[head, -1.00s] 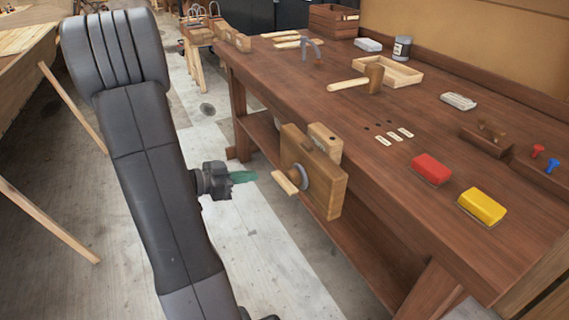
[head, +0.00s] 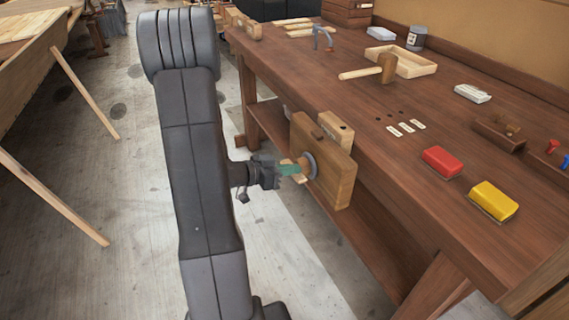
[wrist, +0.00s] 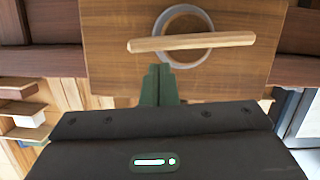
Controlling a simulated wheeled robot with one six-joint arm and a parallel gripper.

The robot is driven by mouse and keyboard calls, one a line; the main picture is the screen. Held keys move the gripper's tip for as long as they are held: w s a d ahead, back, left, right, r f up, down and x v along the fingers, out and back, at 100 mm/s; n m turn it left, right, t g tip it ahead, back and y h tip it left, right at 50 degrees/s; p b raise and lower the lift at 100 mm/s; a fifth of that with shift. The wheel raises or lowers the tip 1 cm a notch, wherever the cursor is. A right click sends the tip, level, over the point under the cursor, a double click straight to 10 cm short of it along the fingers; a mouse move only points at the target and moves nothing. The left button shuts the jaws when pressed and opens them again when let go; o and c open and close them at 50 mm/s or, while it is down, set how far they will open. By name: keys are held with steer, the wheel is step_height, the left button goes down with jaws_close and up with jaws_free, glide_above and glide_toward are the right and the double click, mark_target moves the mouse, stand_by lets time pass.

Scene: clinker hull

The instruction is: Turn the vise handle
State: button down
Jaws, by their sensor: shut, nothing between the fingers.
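The wooden vise (head: 333,180) is fixed to the front of the workbench. In the wrist view its jaw (wrist: 115,60) fills the upper middle. The vise handle (wrist: 192,42) is a pale wooden bar lying nearly level, tilted slightly, across a grey metal ring (wrist: 187,13). My gripper (wrist: 160,72) has its green fingers closed together and empty; their tips show just below the handle's left part. In the head view my gripper (head: 296,168) is right in front of the vise and covers part of the handle. Whether the fingertips touch the vise cannot be told.
The workbench top (head: 330,85) holds a mallet (head: 385,70), a wooden tray (head: 410,62), a red block (head: 442,161) and a yellow block (head: 493,200). A lower shelf (head: 275,125) runs beneath. A timber prop (head: 60,200) leans at left. The floor between is open.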

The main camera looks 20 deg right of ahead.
steer(key=shift+s+f, duration=0.1)
steer(key=shift+f, duration=0.3)
